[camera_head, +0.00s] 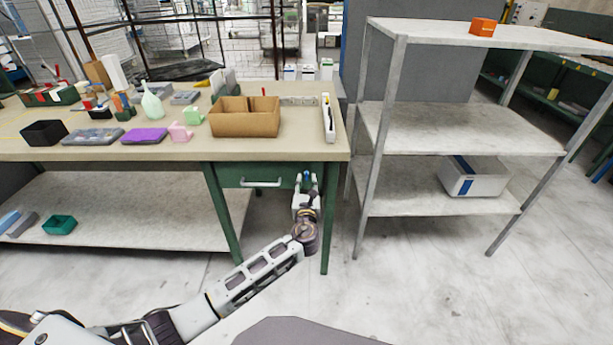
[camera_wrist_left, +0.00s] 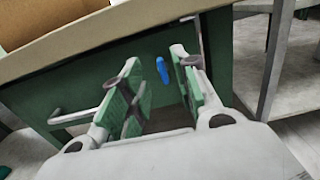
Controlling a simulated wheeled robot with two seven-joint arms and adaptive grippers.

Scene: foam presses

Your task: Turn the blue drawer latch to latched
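The blue drawer latch (camera_head: 307,176) is a small knob on the right part of the green drawer front (camera_head: 232,172). In the left wrist view the latch (camera_wrist_left: 162,70) shows as a blue, roughly upright, slightly tilted bar. My left gripper (camera_head: 306,184) is in front of it. The left wrist view shows this gripper (camera_wrist_left: 155,62) open, with green-padded fingers on either side of the latch and visible gaps to it. Contact does not show. The drawer's pale bar handle (camera_head: 262,183) is left of the gripper. My right gripper is not in view.
The workbench top (camera_head: 345,148) overhangs the drawer; a green bench leg (camera_head: 333,225) is right of the gripper. A cardboard box (camera_head: 245,123) and several small items stand on the bench. A grey shelf rack (camera_head: 430,130) is at the right. The floor in front is clear.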

